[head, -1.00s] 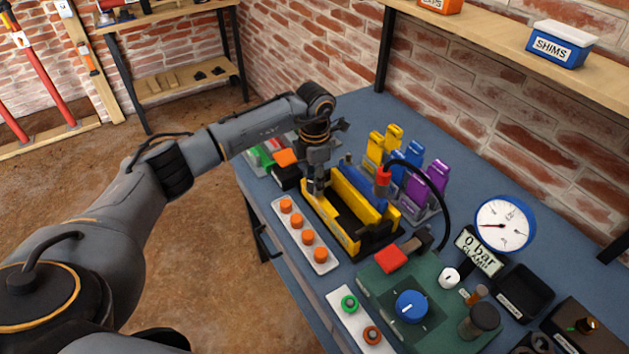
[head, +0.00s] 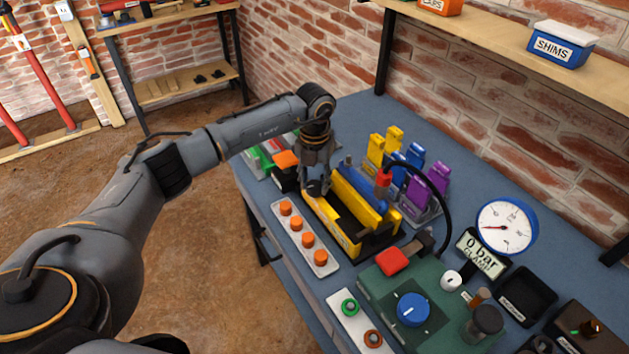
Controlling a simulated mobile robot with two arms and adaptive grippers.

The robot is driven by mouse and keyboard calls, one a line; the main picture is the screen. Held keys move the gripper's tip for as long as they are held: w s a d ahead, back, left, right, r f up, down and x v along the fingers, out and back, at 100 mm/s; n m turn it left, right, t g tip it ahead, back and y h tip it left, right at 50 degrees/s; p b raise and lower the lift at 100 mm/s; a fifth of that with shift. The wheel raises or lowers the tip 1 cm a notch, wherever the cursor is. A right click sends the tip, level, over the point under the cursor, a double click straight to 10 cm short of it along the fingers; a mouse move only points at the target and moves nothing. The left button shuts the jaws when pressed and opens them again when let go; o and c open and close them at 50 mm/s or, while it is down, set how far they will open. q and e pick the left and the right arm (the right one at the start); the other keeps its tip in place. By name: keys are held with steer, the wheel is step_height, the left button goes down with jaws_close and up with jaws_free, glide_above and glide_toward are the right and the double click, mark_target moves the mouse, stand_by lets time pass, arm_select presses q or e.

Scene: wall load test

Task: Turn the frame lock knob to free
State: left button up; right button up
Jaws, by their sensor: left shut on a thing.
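The yellow frame (head: 336,232) stands on the blue bench with a blue bar (head: 362,189) along its far side. A dark knob (head: 316,188), which looks like the frame lock knob, sits at the frame's near-left end. My left gripper (head: 316,183) points down over this knob and is shut on it. The fingers cover much of the knob, so its marking and setting cannot be read. My right gripper is not in view.
A strip of orange buttons (head: 307,240) lies in front of the frame. A green console (head: 382,290) carries a blue dial (head: 413,309) and a red lever (head: 392,261). A black hose (head: 444,200) arches behind. The gauge (head: 506,227) and display (head: 481,254) read 0 bar.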

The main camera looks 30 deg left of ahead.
mark_target(314, 185)
arm_select(q)
steer(key=shift+n, duration=0.7)
steer(key=o, duration=1.2)
steer(key=shift+c, duration=0.2)
steer(key=shift+r, duration=0.1)
step_height(314, 185, up, 12)
steer(key=shift+f, duration=0.2)
